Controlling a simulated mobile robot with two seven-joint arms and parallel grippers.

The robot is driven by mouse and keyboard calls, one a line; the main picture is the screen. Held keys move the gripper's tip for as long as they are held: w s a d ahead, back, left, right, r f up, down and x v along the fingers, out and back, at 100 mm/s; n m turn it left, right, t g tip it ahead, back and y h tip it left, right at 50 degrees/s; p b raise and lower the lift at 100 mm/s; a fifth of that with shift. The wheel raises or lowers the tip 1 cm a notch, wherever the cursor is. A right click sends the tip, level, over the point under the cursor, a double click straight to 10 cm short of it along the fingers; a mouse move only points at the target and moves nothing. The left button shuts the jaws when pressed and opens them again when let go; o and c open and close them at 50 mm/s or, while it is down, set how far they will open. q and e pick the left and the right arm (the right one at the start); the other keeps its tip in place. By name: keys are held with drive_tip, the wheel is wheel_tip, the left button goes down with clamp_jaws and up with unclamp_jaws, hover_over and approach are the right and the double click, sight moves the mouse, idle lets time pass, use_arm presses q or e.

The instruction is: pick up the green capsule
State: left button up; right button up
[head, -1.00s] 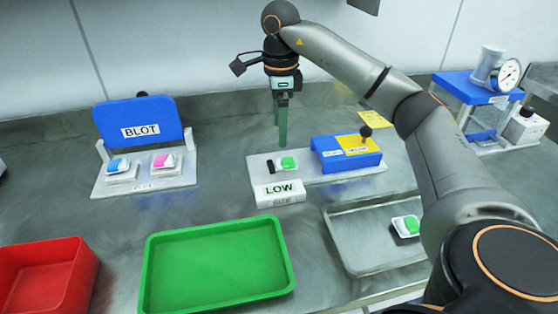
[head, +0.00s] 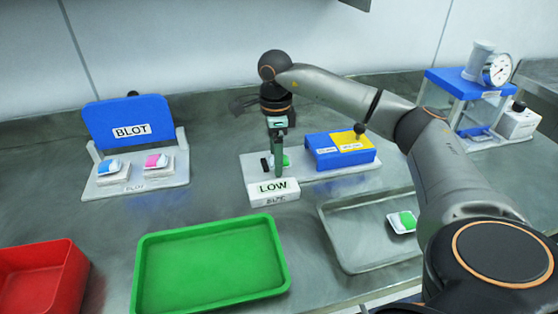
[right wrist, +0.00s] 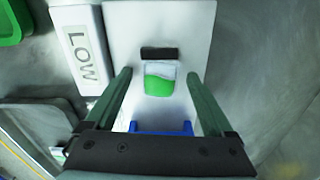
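A green-and-white capsule (head: 287,161) lies on the white plate (head: 335,181) behind the LOW block (head: 273,190). It also shows in the right wrist view (right wrist: 158,84), beside a short black bar (right wrist: 159,53). My right gripper (head: 279,174) points down over the plate and partly hides the capsule in the head view. In the right wrist view its two fingers (right wrist: 159,76) are spread apart, with the capsule between them in the picture and clear space on both sides. A second green-and-white piece (head: 403,221) sits in the metal tray. My left gripper is not in view.
A blue and yellow block (head: 340,150) stands on the plate's right part. A green tray (head: 212,262) and a metal tray (head: 345,240) lie in front. A red bin (head: 40,280) and the BLOT stand (head: 130,125) are at left. A gauge stand (head: 470,85) is at right.

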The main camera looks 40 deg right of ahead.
clamp_jaws()
idle(0.5)
drive_tip(key=shift+r, duration=0.15)
drive_tip(key=shift+r, duration=0.25)
wheel_tip(320, 180, up, 2)
drive_tip(key=shift+r, duration=0.15)
drive_tip(key=s+a+r+p, duration=0.2)
drive_tip(key=s+a+r, duration=0.2)
drive_tip(key=s+r, duration=0.6)
drive_tip(key=s, duration=0.3)
drive_tip(key=shift+s, duration=0.25)
